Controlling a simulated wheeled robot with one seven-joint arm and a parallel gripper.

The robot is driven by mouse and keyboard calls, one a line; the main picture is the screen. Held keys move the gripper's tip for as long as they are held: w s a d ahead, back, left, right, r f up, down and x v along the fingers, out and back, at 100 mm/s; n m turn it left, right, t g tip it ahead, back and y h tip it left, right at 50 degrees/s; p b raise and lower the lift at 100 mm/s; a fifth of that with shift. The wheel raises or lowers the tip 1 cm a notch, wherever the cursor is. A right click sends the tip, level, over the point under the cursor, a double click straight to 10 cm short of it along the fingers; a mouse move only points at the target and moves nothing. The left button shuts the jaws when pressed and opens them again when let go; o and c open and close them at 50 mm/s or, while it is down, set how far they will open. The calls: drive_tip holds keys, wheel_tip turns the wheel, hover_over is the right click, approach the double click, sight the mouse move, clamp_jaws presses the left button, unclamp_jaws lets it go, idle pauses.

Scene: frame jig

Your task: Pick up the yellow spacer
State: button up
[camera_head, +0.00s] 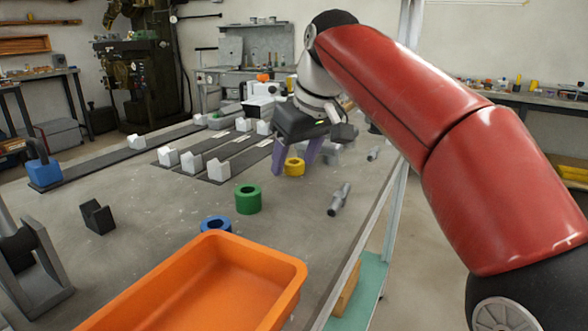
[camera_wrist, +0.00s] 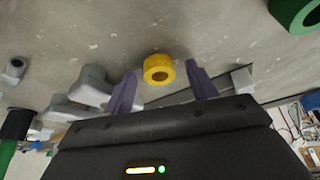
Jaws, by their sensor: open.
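The yellow spacer (camera_head: 294,167) is a short ring standing on the grey table in the head view, just under my gripper (camera_head: 297,158). Part of it is hidden behind a purple finger in that view. In the wrist view the yellow spacer (camera_wrist: 158,69) lies between and slightly beyond the two purple fingertips of my gripper (camera_wrist: 160,82). The fingers are apart, with a visible gap on each side of the spacer. My gripper is open and holds nothing.
A green ring (camera_head: 248,199) and a blue ring (camera_head: 215,225) stand nearer, beside an orange tray (camera_head: 290,270). A grey fitting (camera_head: 339,199) lies to the right, near the table edge. White blocks (camera_head: 218,170) on dark rails stand left.

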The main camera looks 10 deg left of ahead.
drive_tip(key=c, duration=1.1)
drive_tip(key=shift+o, duration=0.2)
drive_tip(key=shift+r, duration=0.15)
